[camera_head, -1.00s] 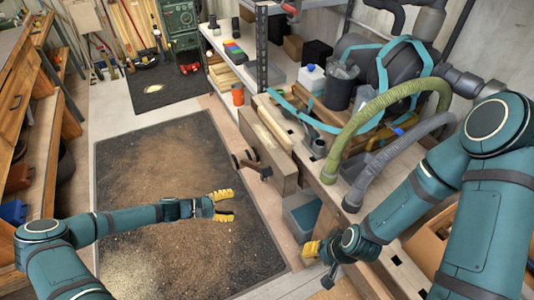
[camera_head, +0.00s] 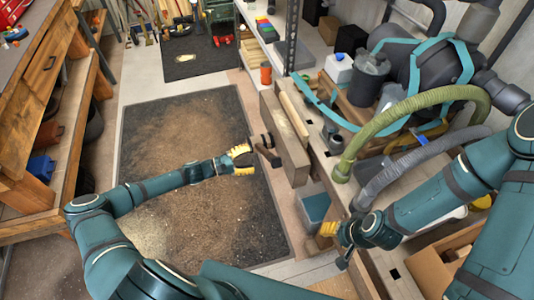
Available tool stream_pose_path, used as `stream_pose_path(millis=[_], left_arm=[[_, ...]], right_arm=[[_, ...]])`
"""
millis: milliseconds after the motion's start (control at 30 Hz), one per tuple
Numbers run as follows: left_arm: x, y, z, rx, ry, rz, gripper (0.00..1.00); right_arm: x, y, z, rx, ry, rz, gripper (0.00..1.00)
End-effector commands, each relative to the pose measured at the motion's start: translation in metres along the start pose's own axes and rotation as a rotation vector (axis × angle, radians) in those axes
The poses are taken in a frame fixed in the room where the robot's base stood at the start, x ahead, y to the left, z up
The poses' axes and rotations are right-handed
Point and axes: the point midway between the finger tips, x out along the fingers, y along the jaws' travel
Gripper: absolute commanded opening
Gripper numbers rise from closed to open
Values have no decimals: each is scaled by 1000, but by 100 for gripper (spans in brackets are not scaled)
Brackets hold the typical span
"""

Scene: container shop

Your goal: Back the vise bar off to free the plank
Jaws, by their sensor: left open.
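The vise bar (camera_head: 264,149) is a dark handle on the front of the vise's brown wooden jaw (camera_head: 287,148), at the bench's left edge. A pale plank (camera_head: 293,115) stands on edge between this jaw and the bench. My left gripper (camera_head: 248,159), with yellow fingertips, is open just left of the bar. Its fingertips are very near the bar; I cannot tell whether they touch it. My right gripper (camera_head: 330,229) is low by the bench's near end, away from the vise. Its fingers are partly hidden and its opening is unclear.
Green (camera_head: 410,104) and grey (camera_head: 413,160) hoses lie over the bench right of the vise. A teal-grey bin (camera_head: 314,208) stands on the floor below the jaw. An orange container (camera_head: 265,75) stands beyond the vise.

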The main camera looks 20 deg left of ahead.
Motion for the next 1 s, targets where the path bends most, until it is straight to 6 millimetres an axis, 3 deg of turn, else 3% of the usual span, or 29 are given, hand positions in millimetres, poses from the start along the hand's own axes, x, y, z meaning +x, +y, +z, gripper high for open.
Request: stream_pose_path(millis=[100, 333, 800, 933, 967, 1000], left_arm=[[24, -1, 0, -1, -2, -1, 53], [55, 0, 0, 0, -1, -1, 53], [65, 0, 0, 0, 1, -1, 52], [65, 0, 0, 0, 1, -1, 6], [65, 0, 0, 0, 1, -1, 0], [65, 0, 0, 0, 1, -1, 0]], right_arm=[[0, 0, 0, 0, 0, 0, 47], [1, 0, 0, 0, 0, 0, 47], [1, 0, 0, 0, -1, 0, 47], [1, 0, 0, 0, -1, 0, 47], [1, 0, 0, 0, -1, 0, 47], [1, 0, 0, 0, -1, 0, 47]])
